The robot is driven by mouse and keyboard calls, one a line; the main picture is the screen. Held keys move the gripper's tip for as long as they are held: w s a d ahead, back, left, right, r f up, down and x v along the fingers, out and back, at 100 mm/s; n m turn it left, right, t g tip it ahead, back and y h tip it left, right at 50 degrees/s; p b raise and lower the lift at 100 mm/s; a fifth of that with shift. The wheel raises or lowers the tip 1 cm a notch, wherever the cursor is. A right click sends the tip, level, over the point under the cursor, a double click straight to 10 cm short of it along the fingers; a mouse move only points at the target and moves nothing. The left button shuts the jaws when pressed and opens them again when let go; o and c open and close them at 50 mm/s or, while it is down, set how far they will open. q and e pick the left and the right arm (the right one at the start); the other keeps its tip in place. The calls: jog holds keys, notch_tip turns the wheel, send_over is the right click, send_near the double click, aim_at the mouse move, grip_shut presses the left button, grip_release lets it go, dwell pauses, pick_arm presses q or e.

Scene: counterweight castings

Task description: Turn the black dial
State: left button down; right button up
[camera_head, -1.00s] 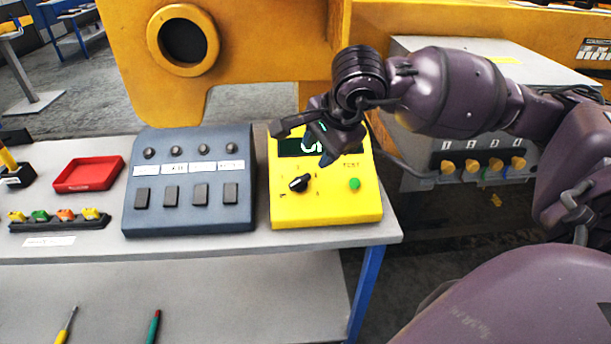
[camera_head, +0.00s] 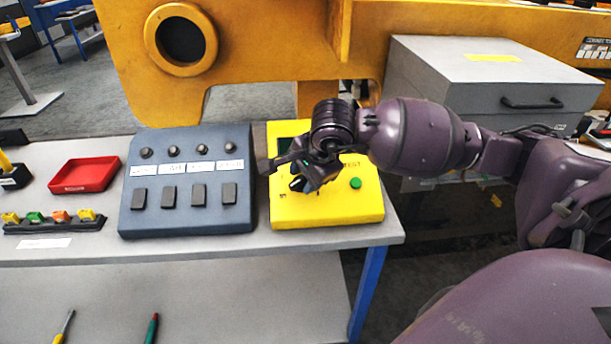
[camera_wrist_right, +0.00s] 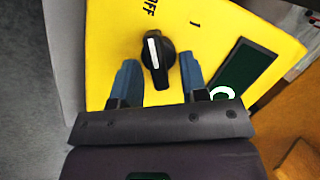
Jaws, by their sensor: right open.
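The black dial (camera_wrist_right: 156,62) with a white pointer mark sits on the yellow test box (camera_head: 340,207). In the right wrist view the pointer end lies near the "OFF" label. My right gripper (camera_wrist_right: 159,78) is open, with its two blue fingertips on either side of the dial; I cannot tell whether they touch it. In the head view the right gripper (camera_head: 300,180) covers most of the dial and part of the dark display. A green button (camera_head: 356,183) is on the box to the right of the dial. My left gripper is not in view.
A blue-grey panel (camera_head: 187,218) with knobs and switches stands just left of the yellow box. A red tray (camera_head: 86,176) and a rack of coloured pieces (camera_head: 50,224) lie farther left. The yellow machine frame (camera_head: 250,50) rises behind the table.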

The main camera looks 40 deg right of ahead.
jog(key=c, duration=0.6)
jog(key=shift+o, duration=0.2)
jog(key=shift+m, duration=0.4)
jog(key=m, duration=0.1)
jog(key=m+t+b, duration=0.1)
jog(key=m, duration=0.2)
jog(key=shift+s+a+f+m+b, duration=0.1)
jog(key=shift+s+f+m+b, duration=0.2)
jog(key=shift+b, duration=0.05)
jog(key=m+t, duration=0.1)
jog(key=m, duration=0.2)
jog(key=shift+s+a+h+b, duration=0.15)
jog(key=shift+h+b, duration=0.25)
jog(key=shift+a+m+t+h+b, duration=0.1)
jog(key=shift+m+t+h+b, duration=0.25)
jog(key=shift+m, duration=1.25)
